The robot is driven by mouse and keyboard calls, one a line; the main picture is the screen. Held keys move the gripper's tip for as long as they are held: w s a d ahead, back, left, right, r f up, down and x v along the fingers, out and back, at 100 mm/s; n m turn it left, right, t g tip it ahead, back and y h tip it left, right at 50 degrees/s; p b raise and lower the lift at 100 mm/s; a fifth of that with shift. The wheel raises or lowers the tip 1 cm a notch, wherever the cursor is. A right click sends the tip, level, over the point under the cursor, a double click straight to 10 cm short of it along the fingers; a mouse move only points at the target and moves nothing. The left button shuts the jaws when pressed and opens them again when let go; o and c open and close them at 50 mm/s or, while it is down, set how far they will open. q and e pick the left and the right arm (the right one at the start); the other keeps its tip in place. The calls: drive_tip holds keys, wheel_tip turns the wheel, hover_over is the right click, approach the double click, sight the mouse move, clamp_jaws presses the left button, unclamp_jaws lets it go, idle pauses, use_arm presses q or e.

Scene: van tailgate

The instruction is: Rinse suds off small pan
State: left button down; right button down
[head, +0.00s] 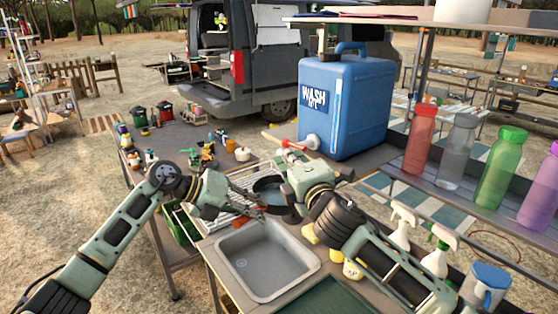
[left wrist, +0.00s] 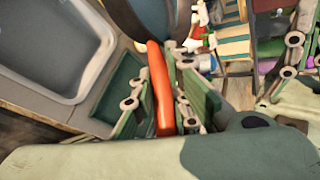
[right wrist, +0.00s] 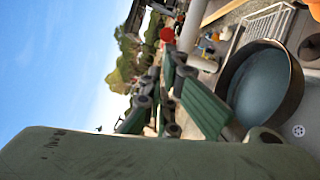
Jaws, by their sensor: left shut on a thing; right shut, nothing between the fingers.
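The small pan (head: 268,187) is dark with a blue-grey inside. It is held over the area at the back of the sink, and its open bowl fills the right of the right wrist view (right wrist: 262,85). My left gripper (head: 254,209) is shut on the pan's orange handle (left wrist: 160,88). My right gripper (head: 288,160) is shut and empty, beside the pan and close to the red tap lever (head: 293,146) of the blue WASH water container (head: 340,105). Its white spout (head: 311,141) shows too. I cannot make out suds or running water.
The metal sink (head: 265,262) lies in front of the pan, its basin empty. A white wire rack (head: 228,190) stands behind left. Spray bottles (head: 403,222) and a yellow item (head: 352,270) stand right of the sink. Several coloured bottles (head: 420,138) line the right shelf.

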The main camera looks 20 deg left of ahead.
use_arm(q)
drive_tip(key=shift+r, duration=0.15)
use_arm(e)
drive_tip(key=v, duration=1.2)
drive_tip(key=shift+w, duration=0.1)
use_arm(q)
drive_tip(key=s+d+p, duration=0.2)
drive_tip(key=s+d, duration=0.1)
drive_tip(key=s, duration=0.4)
drive_tip(key=shift+s, duration=0.2)
use_arm(e)
drive_tip(key=shift+r, duration=0.95)
idle(0.5)
